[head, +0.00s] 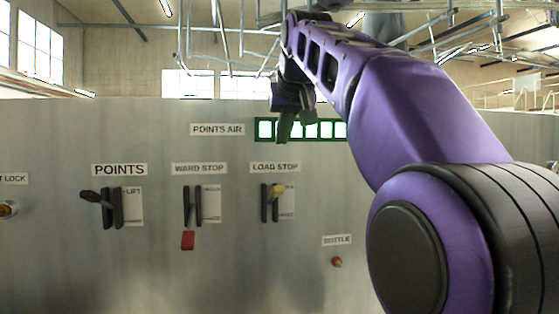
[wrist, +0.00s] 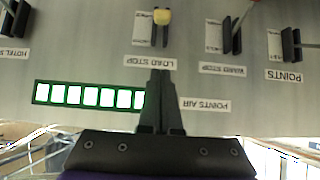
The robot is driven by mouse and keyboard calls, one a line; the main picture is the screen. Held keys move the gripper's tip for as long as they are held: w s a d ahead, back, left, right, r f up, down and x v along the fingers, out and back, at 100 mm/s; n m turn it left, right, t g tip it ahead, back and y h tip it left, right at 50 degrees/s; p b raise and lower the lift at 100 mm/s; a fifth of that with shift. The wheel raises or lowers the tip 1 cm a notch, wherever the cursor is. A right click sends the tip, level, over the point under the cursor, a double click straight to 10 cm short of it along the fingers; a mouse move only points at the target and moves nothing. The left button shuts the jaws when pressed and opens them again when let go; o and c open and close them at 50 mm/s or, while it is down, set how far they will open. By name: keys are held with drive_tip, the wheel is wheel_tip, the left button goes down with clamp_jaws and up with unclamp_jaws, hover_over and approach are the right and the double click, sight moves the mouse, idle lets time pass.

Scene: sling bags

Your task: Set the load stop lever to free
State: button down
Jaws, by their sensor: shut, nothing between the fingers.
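The load stop lever has a yellow knob (head: 277,190) and sits in a dark slotted bracket under the LOAD STOP label (head: 275,167) on the grey panel. The knob is near the upper part of its bracket, beside a white plate whose small words I cannot read. The wrist view is upside down and shows the same yellow knob (wrist: 162,18) near its top edge. My gripper (head: 284,138) is shut and empty, in front of the panel above the LOAD STOP label. Its closed fingers (wrist: 160,75) point towards that label in the wrist view, apart from the lever.
The ward stop lever (head: 187,240) with a red handle hangs to the left, and the black points lever (head: 92,196) is farther left. A green-framed row of lit windows (head: 326,130) is behind my gripper. A small bottle knob (head: 336,262) is at lower right.

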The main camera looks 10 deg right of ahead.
hover_over(278, 186)
drive_tip(key=w, duration=0.3)
drive_tip(key=f, duration=0.6)
drive_tip(key=shift+s+f, duration=0.15)
drive_tip(key=shift+s, duration=0.1)
drive_tip(key=shift+s+f, duration=0.5)
drive_tip(key=shift+f, duration=0.15)
drive_tip(key=shift+s+f, duration=0.2)
drive_tip(key=shift+f, duration=0.3)
drive_tip(key=shift+s+f, duration=0.15)
drive_tip(key=shift+f, duration=0.35)
drive_tip(key=shift+s+f+t+b, duration=0.25)
drive_tip(key=shift+f+t+b, duration=0.1)
drive_tip(key=shift+b, duration=0.55)
